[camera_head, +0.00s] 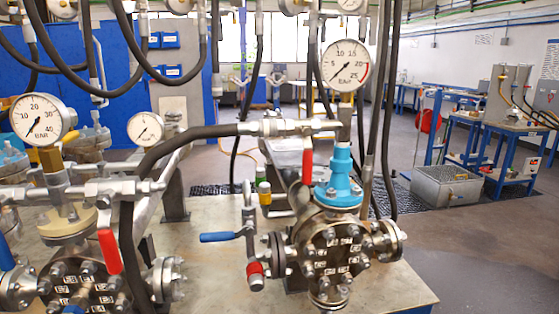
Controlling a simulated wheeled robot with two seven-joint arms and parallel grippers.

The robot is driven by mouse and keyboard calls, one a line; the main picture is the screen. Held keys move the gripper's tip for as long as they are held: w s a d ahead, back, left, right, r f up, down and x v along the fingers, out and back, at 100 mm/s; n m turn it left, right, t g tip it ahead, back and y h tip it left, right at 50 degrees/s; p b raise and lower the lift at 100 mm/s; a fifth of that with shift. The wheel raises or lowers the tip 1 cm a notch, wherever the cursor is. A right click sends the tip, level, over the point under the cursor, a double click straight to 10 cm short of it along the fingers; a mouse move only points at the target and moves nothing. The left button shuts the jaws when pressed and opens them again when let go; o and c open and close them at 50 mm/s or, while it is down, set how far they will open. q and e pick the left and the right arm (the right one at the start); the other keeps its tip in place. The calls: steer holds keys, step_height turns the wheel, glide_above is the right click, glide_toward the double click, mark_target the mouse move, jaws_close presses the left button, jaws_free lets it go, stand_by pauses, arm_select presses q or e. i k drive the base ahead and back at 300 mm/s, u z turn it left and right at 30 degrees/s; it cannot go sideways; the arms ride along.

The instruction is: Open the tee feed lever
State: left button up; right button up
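Several valve levers show, and no label tells which is the tee feed lever. A red lever (307,165) hangs straight down below the horizontal steel fitting (290,127) where the black hose joins, left of the right gauge. A blue lever (220,237) points left, roughly level, from a side valve of the right flanged vessel (332,256). Another red lever (110,252) hangs, slightly tilted, beside the left flanged vessel (80,284). A blue handle (5,254) is cut off at the left edge. Neither of my grippers is in view.
Pressure gauges (344,65) and (38,119) stand above the vessels. Black hoses (190,137) cross in front of and between them. The bench top (205,280) is bare between the vessels. A steel tub (446,187) and blue-framed tables stand behind right.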

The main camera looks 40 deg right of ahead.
mark_target(307, 158)
steer(key=u, duration=1.1)
steer(key=i, duration=1.9)
steer(key=z, duration=3.95)
